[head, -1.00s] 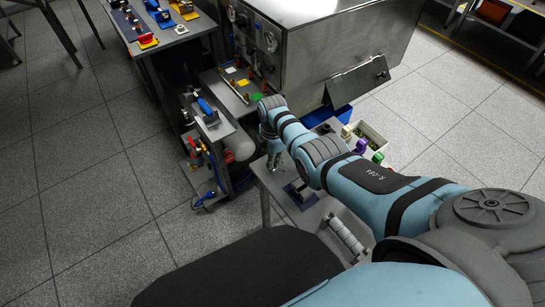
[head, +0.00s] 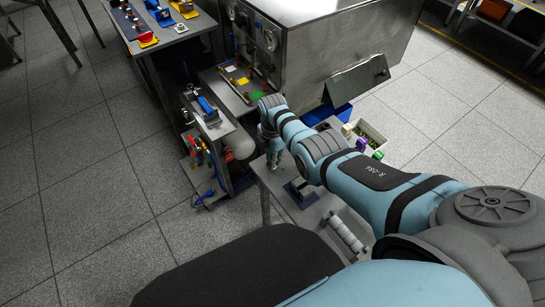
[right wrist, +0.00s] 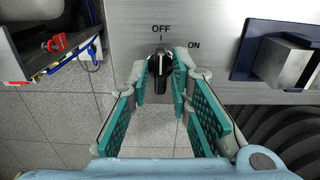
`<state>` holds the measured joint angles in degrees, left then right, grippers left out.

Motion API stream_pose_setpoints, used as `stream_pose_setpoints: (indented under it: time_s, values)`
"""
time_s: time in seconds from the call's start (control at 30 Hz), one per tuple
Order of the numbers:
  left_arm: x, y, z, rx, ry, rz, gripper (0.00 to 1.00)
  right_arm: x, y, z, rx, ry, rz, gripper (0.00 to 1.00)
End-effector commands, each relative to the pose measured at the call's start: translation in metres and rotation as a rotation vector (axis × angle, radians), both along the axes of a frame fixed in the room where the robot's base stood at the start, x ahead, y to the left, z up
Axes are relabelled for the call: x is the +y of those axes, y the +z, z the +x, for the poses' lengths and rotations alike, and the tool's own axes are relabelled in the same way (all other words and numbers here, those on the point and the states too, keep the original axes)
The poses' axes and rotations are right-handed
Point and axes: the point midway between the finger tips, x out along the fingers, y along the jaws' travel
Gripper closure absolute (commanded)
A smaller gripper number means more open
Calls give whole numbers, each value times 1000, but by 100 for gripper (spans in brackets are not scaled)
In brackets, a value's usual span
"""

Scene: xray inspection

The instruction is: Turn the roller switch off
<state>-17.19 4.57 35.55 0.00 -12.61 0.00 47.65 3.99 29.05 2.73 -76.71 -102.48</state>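The roller switch (right wrist: 161,66) is a black knob with a white mark on a brushed metal panel, seen in the right wrist view. OFF is printed above it and ON to its upper right. The white mark appears to point up towards OFF. My right gripper (right wrist: 161,85) is open, with its teal-padded fingers on either side of the knob. Small gaps seem to show between the fingertips and the knob; contact is unclear. In the head view my right gripper (head: 271,158) is over the small metal table, and the knob cannot be made out. My left gripper is out of view.
The metal table (head: 265,174) carries a dark blue fixture (head: 301,194). A large steel cabinet (head: 330,50) stands behind. In the right wrist view a blue block with a metal piece (right wrist: 275,55) sits right of the switch.

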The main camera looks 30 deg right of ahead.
Motion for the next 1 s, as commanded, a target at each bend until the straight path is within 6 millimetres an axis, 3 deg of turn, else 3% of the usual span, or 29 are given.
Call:
stream_pose_setpoints:
  time_s: [0.33,0.47,0.57,0.8,1.0]
  values:
    - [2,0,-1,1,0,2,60,0,1,0,0,-1,0,70]
    - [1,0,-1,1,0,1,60,0,11,1,-2,-1,0,70]
    - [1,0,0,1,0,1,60,0,28,0,-4,-1,0,70]
    - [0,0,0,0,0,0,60,0,97,0,-2,-1,-1,70]
    - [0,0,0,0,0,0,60,0,119,0,1,-1,0,70]
